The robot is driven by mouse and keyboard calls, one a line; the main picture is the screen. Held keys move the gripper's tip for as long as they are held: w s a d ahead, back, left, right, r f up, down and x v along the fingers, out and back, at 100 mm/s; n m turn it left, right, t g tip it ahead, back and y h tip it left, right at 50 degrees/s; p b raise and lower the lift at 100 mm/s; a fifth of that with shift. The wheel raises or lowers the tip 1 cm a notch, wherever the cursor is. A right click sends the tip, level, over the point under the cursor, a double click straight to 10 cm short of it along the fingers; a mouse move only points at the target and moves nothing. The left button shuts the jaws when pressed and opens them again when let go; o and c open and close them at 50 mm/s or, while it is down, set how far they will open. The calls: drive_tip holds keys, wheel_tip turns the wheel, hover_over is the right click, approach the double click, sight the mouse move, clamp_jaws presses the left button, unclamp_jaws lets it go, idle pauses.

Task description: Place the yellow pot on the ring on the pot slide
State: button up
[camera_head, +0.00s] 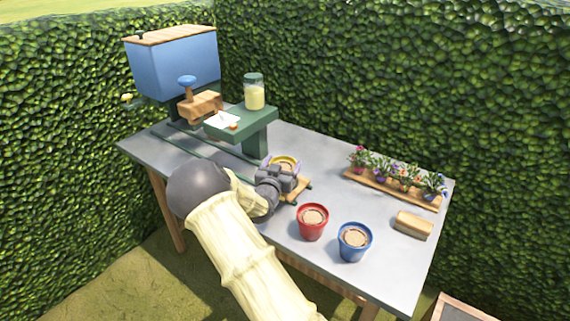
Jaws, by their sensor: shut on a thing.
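The yellow pot (285,161) shows as a yellow rim around a light brown filling, near the middle of the grey table. My gripper (281,174) is shut on the pot at its near side and hides most of its body. A wooden piece of the pot slide (302,189) shows beside and below the gripper, at the end of dark rails (215,154) running left under the green stand. The ring is hidden behind my gripper and the pot. I cannot tell whether the pot touches the slide.
A red pot (312,222) and a blue pot (354,242) stand at the near right. A flower tray (366,183) and a wooden block (412,225) lie further right. The green stand (257,134) with a jar (254,92) and the blue hopper (173,66) rise at the back left.

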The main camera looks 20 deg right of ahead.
drive_tip(key=shift+w+d+f, duration=0.2)
drive_tip(key=shift+w+d, duration=0.2)
drive_tip(key=shift+w, duration=0.1)
drive_tip(key=shift+w+d+f, duration=0.15)
drive_tip(key=shift+w+d, duration=0.2)
drive_tip(key=shift+w, duration=0.1)
drive_tip(key=shift+f, duration=0.25)
drive_tip(key=shift+s, duration=0.1)
drive_tip(key=shift+f, duration=0.15)
drive_tip(key=o, duration=1.5)
drive_tip(key=shift+a, duration=0.15)
drive_tip(key=v, duration=1.2)
